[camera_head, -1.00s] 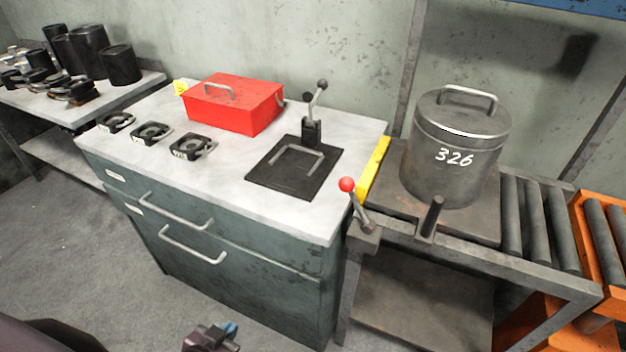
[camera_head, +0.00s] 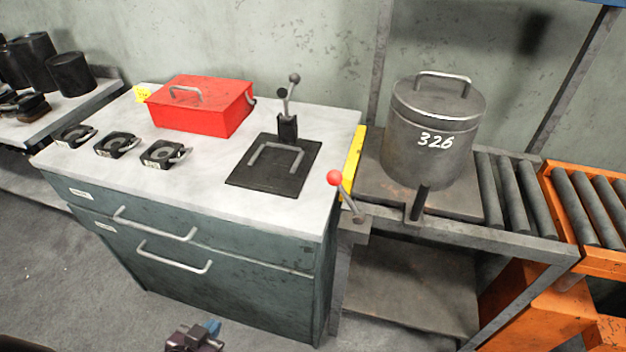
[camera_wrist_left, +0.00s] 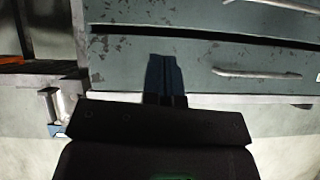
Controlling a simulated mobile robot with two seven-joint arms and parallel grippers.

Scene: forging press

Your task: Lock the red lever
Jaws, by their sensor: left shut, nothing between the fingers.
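The red lever (camera_head: 335,178) is a red ball on a thin metal stem. It is fixed at the front left corner of the roller stand and leans left, towards the cabinet. My left gripper (camera_head: 193,336) is low at the bottom edge of the head view, in front of the cabinet and well below and left of the lever. In the left wrist view its fingers (camera_wrist_left: 165,78) are shut and empty before the cabinet's front. The lever is not seen in that view. My right gripper is not in view.
The cabinet (camera_head: 100,172) with drawer handles (camera_head: 172,258) stands left of the lever. A lidded canister (camera_head: 432,155) marked 326 stands on the roller stand (camera_head: 480,238) behind it. Open floor lies in front.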

